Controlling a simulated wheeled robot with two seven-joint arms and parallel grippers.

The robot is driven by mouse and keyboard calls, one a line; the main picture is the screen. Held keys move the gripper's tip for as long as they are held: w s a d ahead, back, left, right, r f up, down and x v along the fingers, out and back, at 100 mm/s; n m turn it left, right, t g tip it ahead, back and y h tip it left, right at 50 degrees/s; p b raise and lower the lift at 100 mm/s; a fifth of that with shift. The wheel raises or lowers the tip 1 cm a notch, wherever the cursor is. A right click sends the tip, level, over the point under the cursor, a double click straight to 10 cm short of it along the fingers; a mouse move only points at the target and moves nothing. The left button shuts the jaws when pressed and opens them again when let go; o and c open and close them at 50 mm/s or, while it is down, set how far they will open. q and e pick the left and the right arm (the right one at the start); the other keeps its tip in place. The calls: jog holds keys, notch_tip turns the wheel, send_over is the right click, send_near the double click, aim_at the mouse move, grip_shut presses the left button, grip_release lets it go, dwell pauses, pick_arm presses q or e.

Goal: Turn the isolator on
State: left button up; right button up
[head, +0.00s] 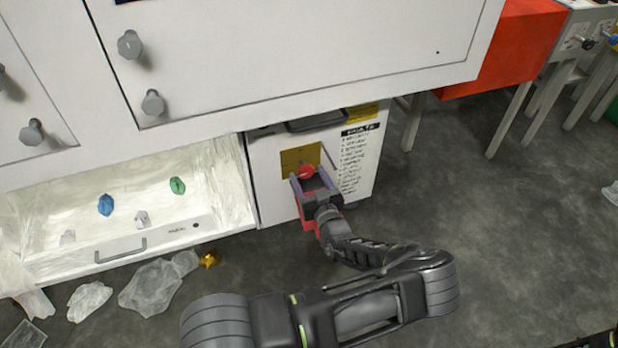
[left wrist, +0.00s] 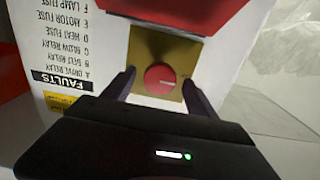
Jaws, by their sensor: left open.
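The isolator is a round red knob (head: 308,172) on a yellow plate (head: 291,160), on the front of a white cabinet box. In the left wrist view the red knob (left wrist: 160,77) shows a pale line across its right half, on its yellow plate (left wrist: 146,48). My left gripper (head: 311,180) is at the knob. In the left wrist view its two fingers (left wrist: 158,88) are open, one on each side of the knob, with gaps between them and it. Whether they touch the plate I cannot tell. My right gripper is not in view.
A faults list (head: 359,150) is on the box right of the plate. A handle (head: 316,121) sits above it. Crumpled clear film (head: 150,287) lies on the floor. Grey floor at right is mostly clear.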

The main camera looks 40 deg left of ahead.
pick_arm(q)
jog(key=c, duration=1.4)
jog(key=shift+f, duration=0.1)
jog(key=m+b, duration=0.2)
jog(key=m, duration=0.1)
jog(key=m+b, duration=0.1)
jog(key=m, duration=0.3)
jog(key=shift+b, duration=0.3)
jog(key=m, duration=0.5)
jog(key=shift+b, duration=0.3)
jog(key=m, duration=0.6)
jog(key=shift+o, duration=0.2)
jog(key=shift+c, duration=0.2)
